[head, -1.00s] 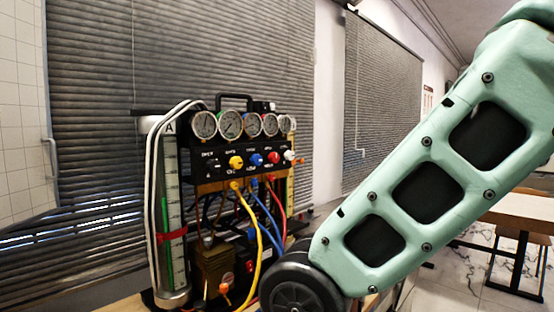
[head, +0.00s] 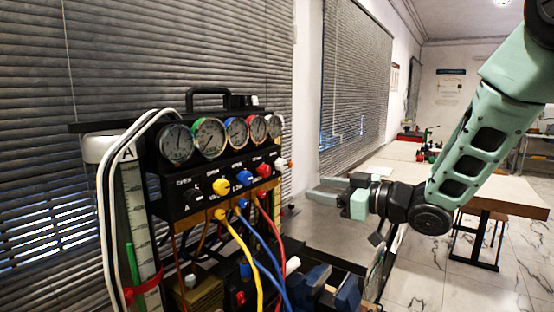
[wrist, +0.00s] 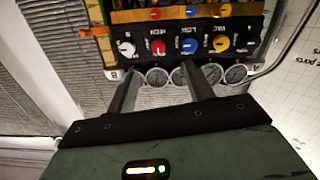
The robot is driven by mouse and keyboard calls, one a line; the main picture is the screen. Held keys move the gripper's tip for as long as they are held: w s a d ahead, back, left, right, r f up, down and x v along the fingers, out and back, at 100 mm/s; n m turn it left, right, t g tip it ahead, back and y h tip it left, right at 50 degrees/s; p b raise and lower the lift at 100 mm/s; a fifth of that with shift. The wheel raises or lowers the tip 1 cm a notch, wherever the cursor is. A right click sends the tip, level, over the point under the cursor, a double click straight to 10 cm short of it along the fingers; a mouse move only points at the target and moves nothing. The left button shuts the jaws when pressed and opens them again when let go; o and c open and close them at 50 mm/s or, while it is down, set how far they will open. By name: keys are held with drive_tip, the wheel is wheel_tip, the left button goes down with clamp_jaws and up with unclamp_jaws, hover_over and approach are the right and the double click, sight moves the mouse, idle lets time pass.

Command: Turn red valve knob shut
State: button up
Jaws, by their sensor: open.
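The red valve knob (head: 264,169) is on the black front panel of the gauge rig, between the blue knob (head: 244,177) and the white knob (head: 281,164). In the wrist view the rig appears upside down, and the red knob (wrist: 157,46) is just beyond the fingertips, roughly in line with the gap between them. My gripper (head: 311,189) is to the right of the rig in the head view, its fingers pointing left. It is open and empty, apart from the knob. Its two fingers also show in the wrist view (wrist: 160,66).
A row of gauges (head: 210,137) sits above the knobs, with a carry handle (head: 208,92) on top. Yellow, blue and red hoses (head: 243,247) hang below. A yellow knob (head: 221,185) is left of the blue one. A grey bench top (head: 335,232) lies right of the rig.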

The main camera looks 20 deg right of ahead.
drive_tip(key=r, duration=0.1)
drive_tip(key=p, duration=0.5)
approach(267, 171)
drive_tip(key=shift+y, duration=0.3)
drive_tip(key=x, duration=0.9)
drive_tip(key=shift+w+d, duration=0.15)
drive_tip(key=shift+w+a+f+t, duration=0.1)
drive_tip(key=shift+w+a+t, duration=0.2)
drive_tip(key=shift+w, duration=0.15)
drive_tip(key=c, duration=1)
